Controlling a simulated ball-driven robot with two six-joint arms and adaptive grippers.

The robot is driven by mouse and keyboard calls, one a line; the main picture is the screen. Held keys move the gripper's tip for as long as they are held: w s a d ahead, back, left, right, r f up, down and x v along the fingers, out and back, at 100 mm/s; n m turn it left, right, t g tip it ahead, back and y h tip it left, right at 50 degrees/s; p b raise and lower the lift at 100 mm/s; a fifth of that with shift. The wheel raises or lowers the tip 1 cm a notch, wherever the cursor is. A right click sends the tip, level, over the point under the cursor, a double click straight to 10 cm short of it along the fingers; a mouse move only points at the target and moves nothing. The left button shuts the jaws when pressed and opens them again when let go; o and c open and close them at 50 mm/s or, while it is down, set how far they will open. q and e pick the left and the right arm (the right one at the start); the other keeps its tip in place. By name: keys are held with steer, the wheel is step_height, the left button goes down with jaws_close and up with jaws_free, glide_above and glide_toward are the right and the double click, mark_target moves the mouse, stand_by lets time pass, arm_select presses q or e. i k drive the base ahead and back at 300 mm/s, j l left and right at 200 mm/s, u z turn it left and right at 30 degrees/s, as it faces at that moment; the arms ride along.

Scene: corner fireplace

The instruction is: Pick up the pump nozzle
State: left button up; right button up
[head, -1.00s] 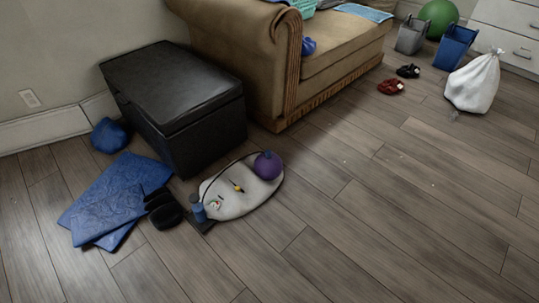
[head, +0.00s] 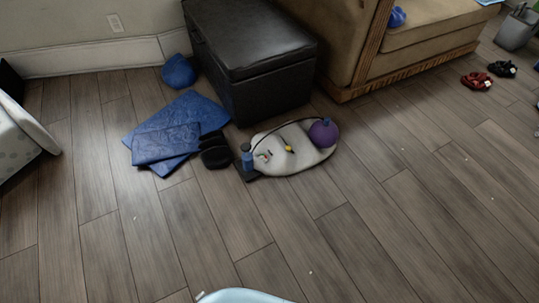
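A purple ball (head: 323,133) lies on an off-white rounded mat (head: 305,160) on the floor, in front of the black ottoman. A blue upright pump (head: 247,160) with a dark base stands at the mat's left end, and a thin dark hose arcs from near it toward the ball. A small yellow and dark piece (head: 289,148) lies mid-mat, and a small multicoloured piece (head: 264,155) lies near the pump. They are too small to tell which is the pump nozzle. Neither of my grippers is in view.
The black ottoman (head: 250,60) and tan sofa (head: 425,65) stand behind. Blue folded cloths (head: 170,138), black shoes (head: 214,150) and a blue bundle (head: 178,72) lie left of the mat. Red shoes (head: 477,81) lie far right. The floor (head: 380,240) in front is clear.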

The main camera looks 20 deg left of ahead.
mark_target(327, 121)
steer(key=i+l+z, duration=0.1)
steer(key=i+z, duration=0.15)
steer(key=i, duration=1.45)
